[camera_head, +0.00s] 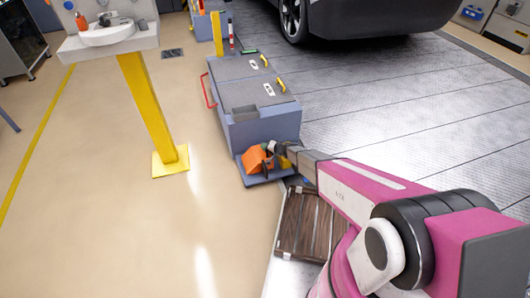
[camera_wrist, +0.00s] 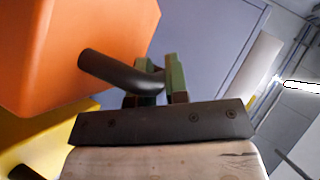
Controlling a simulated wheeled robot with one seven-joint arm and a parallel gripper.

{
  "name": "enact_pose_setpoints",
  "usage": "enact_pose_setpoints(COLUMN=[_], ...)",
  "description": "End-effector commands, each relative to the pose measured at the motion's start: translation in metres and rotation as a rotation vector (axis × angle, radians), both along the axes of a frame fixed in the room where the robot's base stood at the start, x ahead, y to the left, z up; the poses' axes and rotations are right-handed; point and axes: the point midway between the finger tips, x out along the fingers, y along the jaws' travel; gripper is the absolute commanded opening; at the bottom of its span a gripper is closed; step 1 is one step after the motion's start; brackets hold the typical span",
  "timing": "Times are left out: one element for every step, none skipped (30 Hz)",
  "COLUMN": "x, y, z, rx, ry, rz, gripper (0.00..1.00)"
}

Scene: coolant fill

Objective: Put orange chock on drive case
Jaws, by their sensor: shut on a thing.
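The orange chock (camera_head: 254,158) is a wedge-like block at the front foot of the blue-grey case (camera_head: 262,130), over its low front ledge (camera_head: 262,180). I take this case to be the drive case. The orange chock also shows large at the upper left of the wrist view (camera_wrist: 60,45), with a dark bar handle (camera_wrist: 108,70) sticking out. My gripper (camera_head: 273,150) is shut on that handle; its green-edged fingers (camera_wrist: 156,82) stand around the handle's end. Whether the chock touches the ledge is not clear.
A yellow chock (camera_head: 285,162) is beside and partly behind my gripper; it also shows under the orange one (camera_wrist: 60,130). The case's flat lid (camera_head: 243,92) has yellow handles. A yellow post (camera_head: 150,110) stands left. A dark wooden slatted piece (camera_head: 308,225) lies in front.

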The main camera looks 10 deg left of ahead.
Motion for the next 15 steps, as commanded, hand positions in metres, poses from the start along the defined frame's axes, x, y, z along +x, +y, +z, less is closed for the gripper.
enact_pose_setpoints(x=[0.001, 0.001, 0.001, 0.001, 0.001, 0.001, 0.001, 0.000, 0.000, 0.000, 0.000, -0.001, 0.000, 0.000, 0.000], y=[0.001, 0.001, 0.001, 0.001, 0.001, 0.001, 0.001, 0.001, 0.000, 0.000, 0.000, 0.000, 0.001, 0.001, 0.001], z=[-0.007, -0.011, -0.017, -0.021, -0.025, -0.030, -0.032, -0.033, -0.034, -0.034, -0.033, -0.034, -0.034, -0.034, -0.035], rx=[0.002, 0.002, 0.002, 0.002, 0.002, 0.002, 0.002, 0.002, 0.001, 0.000, 0.000, 0.000, 0.000, 0.000, -0.003], ry=[0.002, 0.002, 0.002, 0.002, 0.002, 0.002, 0.002, 0.002, 0.001, 0.001, 0.000, 0.000, 0.000, 0.000, -0.001], rz=[0.000, -0.001, -0.001, -0.001, -0.001, 0.000, 0.000, 0.000, 0.000, 0.000, 0.000, 0.000, 0.001, 0.001, 0.001], gripper=[0.00, 0.00, 0.00, 0.00, 0.00, 0.00, 0.00, 0.00, 0.00, 0.00, 0.00, 0.00, 0.00, 0.00, 0.28])
